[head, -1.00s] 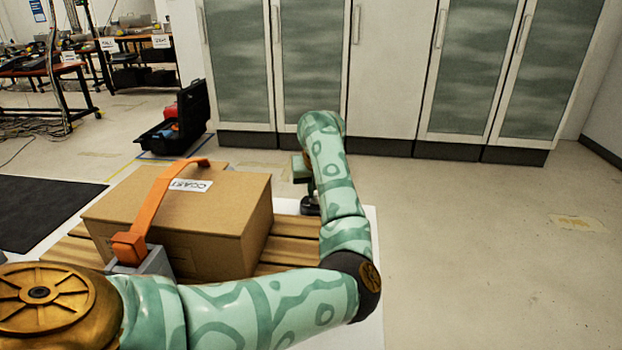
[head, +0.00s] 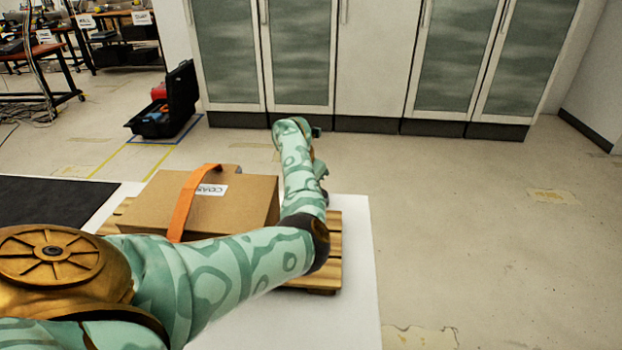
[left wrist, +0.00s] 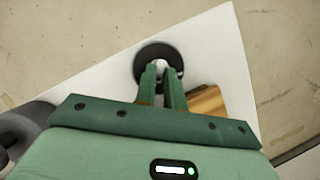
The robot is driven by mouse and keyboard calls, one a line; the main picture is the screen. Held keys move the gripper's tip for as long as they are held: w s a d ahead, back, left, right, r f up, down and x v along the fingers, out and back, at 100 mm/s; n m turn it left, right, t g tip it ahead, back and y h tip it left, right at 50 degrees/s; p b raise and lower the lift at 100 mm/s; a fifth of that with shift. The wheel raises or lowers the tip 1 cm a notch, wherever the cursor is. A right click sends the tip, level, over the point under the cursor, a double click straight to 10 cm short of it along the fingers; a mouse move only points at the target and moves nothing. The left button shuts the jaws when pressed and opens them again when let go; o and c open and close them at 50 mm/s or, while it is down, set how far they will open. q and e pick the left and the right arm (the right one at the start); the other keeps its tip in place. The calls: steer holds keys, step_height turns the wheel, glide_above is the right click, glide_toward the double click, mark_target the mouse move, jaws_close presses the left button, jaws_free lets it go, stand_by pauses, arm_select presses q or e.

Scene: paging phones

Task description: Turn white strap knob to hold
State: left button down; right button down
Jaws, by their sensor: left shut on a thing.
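In the left wrist view, a small white knob (left wrist: 161,64) sits in the middle of a dark round disc (left wrist: 143,62). My left gripper (left wrist: 161,72) is shut on the knob, with one finger on each side of it. In the head view, my left arm hides most of the gripper and the knob; a small dark part of the disc (head: 325,196) shows to the right of the forearm. A brown cardboard box (head: 245,210) with an orange strap (head: 186,203) over it stands left of the forearm. No hold marking is readable. My right gripper is out of view.
The box rests on a wooden pallet (head: 334,245) on a white surface (head: 357,270). An open black case (head: 180,105) lies on the floor behind, before grey cabinets (head: 375,60). The floor to the right is clear.

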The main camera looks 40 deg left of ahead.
arm_select(q)
steer(key=shift+a+m+h+p, duration=0.1)
steer(key=shift+m+h+p, duration=0.3)
steer(key=shift+m, duration=0.3)
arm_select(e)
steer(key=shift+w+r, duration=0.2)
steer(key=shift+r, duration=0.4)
arm_select(q)
steer(key=c, duration=1.5)
jaws_free()
